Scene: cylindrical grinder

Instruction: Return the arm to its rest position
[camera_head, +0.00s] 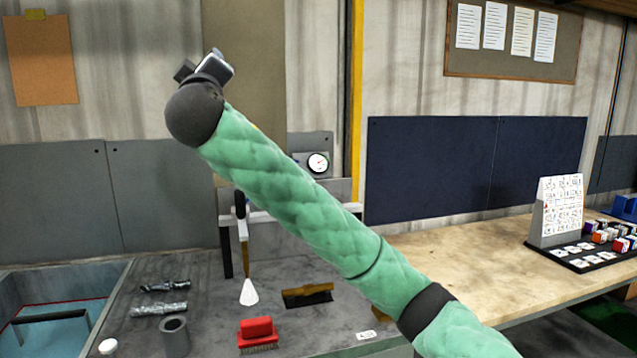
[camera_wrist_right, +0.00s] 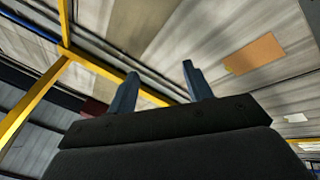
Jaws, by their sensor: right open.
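My right arm (camera_head: 285,200), in a green quilted sleeve, comes in from the lower right of the head view and reaches up to the left. My right gripper (camera_head: 205,66) is raised high in front of the wall, well above the workbench. In the right wrist view its two dark fingers (camera_wrist_right: 160,72) stand apart and point up, with nothing between them. My left gripper is not in view.
Below the arm, a grey worktop (camera_head: 215,300) holds a red brush (camera_head: 258,333), a grey cylinder (camera_head: 175,336) and a brown-handled brush (camera_head: 307,294). A dial gauge (camera_head: 318,163) stands behind. A wooden table (camera_head: 450,260) bears a white card stand (camera_head: 559,209). A yellow post (camera_head: 356,90) rises behind the arm.

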